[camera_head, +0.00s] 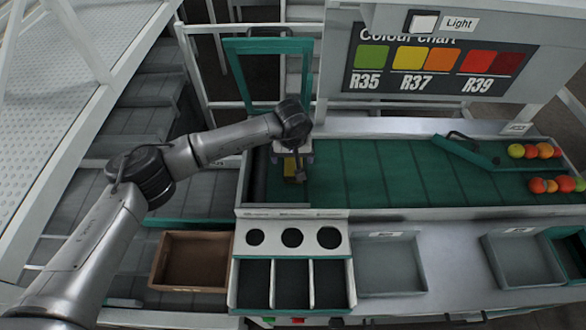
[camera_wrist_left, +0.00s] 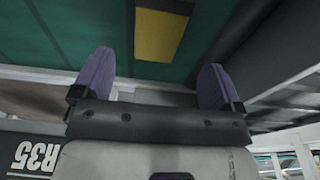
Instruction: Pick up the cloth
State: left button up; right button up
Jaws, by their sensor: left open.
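The cloth is yellow and lies on the green belt (camera_head: 375,175), near the belt's left end. In the head view the cloth (camera_head: 290,168) is partly hidden by my left gripper (camera_head: 293,158), which hangs over it. In the left wrist view the cloth (camera_wrist_left: 160,35) shows as a yellow patch with a greyish band at the top edge. It lies beyond the fingertips, roughly between their lines. The left gripper (camera_wrist_left: 155,75) is open, its two purple fingers wide apart with nothing between them. My right gripper is not in view.
Several tomatoes (camera_head: 537,151) sit at the belt's right end, by a green diverter bar (camera_head: 465,152). In front stand a white rack (camera_head: 293,268) with holes and dark compartments, a brown crate (camera_head: 192,262) and grey trays (camera_head: 388,265). The belt's middle is clear.

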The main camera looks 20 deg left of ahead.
aim_at(293, 167)
pick_arm(q)
jog(key=shift+w+a+f, duration=0.1)
jog(key=shift+w+f, duration=0.05)
jog(key=shift+f, duration=0.9)
jog(key=shift+w+f, duration=0.2)
jog(key=shift+f, duration=0.8)
jog(key=shift+w+a+f, duration=0.1)
jog(key=shift+w+f, duration=0.05)
jog(key=shift+f, duration=0.9)
jog(key=shift+c, duration=0.2)
jog(key=c, duration=1)
jog(key=shift+o, duration=0.2)
jog(key=shift+r, duration=0.1)
